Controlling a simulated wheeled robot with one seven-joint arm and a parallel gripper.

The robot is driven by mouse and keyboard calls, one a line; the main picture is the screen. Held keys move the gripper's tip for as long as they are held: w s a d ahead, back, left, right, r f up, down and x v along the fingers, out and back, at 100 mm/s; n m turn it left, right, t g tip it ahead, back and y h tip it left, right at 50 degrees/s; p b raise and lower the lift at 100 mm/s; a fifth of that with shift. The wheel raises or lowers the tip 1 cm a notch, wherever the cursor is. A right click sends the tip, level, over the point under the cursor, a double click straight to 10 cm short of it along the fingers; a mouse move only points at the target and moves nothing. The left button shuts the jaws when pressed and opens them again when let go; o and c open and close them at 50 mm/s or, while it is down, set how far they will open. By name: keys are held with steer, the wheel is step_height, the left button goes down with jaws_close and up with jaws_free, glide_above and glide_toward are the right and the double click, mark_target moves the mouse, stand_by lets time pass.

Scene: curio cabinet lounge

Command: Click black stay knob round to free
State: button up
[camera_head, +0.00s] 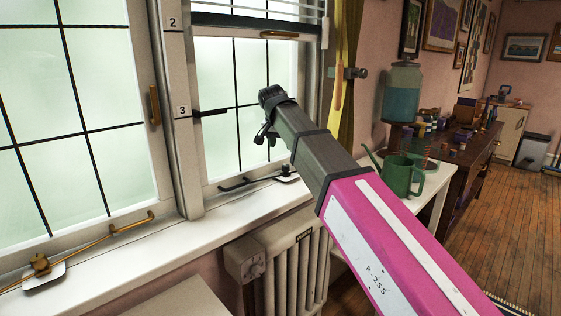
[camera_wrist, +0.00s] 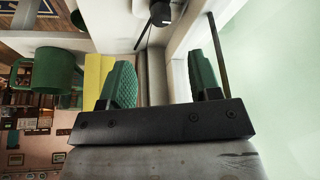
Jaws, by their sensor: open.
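The black stay knob (camera_head: 286,171) sits on the white window sill, below the right-hand window, beside a black stay arm (camera_head: 240,184). In the wrist view, what looks like the same black knob (camera_wrist: 160,13) is near the top edge, beyond the fingertips, with a thin black bar running from it. My gripper (camera_head: 266,138) is in front of the right-hand window, above the sill and apart from the knob. In the wrist view its two green fingers (camera_wrist: 160,72) are spread with nothing between them.
A green watering can (camera_head: 402,176) stands on a white surface to the right. A radiator (camera_head: 290,265) is under the sill. A brass stay (camera_head: 131,223) lies along the left sill. A black bar (camera_head: 211,112) projects beside the label 3. A yellow curtain (camera_head: 345,75) hangs right of the window.

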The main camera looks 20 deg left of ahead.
mark_target(286, 165)
steer(key=x, duration=1.1)
steer(key=shift+a, duration=0.1)
steer(key=shift+r, duration=0.1)
steer(key=c, duration=0.9)
